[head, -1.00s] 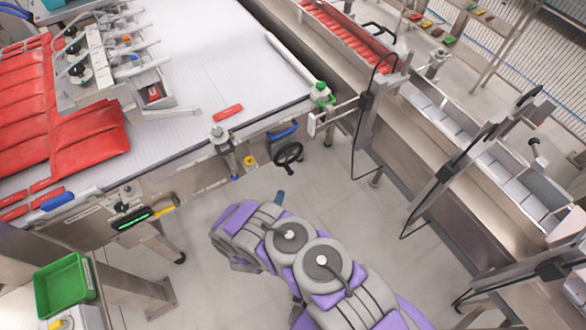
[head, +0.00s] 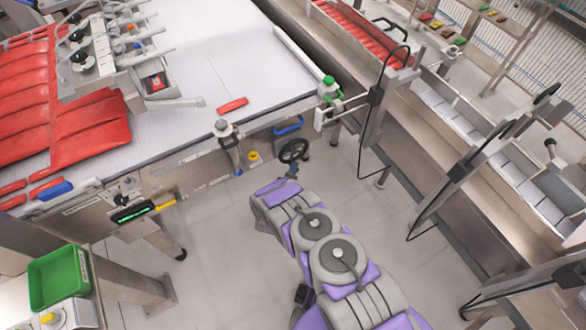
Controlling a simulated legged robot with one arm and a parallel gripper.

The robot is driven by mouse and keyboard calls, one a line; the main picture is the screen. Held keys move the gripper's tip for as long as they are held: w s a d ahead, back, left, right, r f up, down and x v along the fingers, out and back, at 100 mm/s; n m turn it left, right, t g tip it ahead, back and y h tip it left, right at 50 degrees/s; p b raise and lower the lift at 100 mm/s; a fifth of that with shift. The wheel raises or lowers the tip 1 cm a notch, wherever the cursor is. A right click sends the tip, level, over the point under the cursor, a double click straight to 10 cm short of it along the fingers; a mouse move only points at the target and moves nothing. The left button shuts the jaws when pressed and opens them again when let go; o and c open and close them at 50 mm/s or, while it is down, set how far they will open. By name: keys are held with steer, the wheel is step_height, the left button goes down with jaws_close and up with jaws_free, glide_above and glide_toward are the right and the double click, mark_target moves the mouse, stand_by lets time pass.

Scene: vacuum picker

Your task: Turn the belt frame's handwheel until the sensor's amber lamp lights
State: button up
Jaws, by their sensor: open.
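The black handwheel (head: 293,150) sits on the side of the belt frame (head: 215,165), under its near right corner, beside a blue handle (head: 288,125). My gripper (head: 291,170) is open, just below the handwheel's lower rim. It is small and partly hidden behind my arm, and I cannot tell whether it touches the rim. A bracket with a white block (head: 322,117) and a green clamp (head: 329,82) stands at the belt's corner; I cannot tell for sure whether this is the sensor. No lit amber lamp can be made out.
Red packs (head: 85,135) lie on the white belt (head: 235,60), with one loose red piece (head: 232,104). A green tray (head: 58,277) is at lower left. A steel tray conveyor (head: 500,165) with posts and cables runs along the right. The floor between is clear.

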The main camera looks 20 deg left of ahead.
steer(key=shift+x, duration=1.4)
steer(key=shift+s, duration=0.1)
jaws_close()
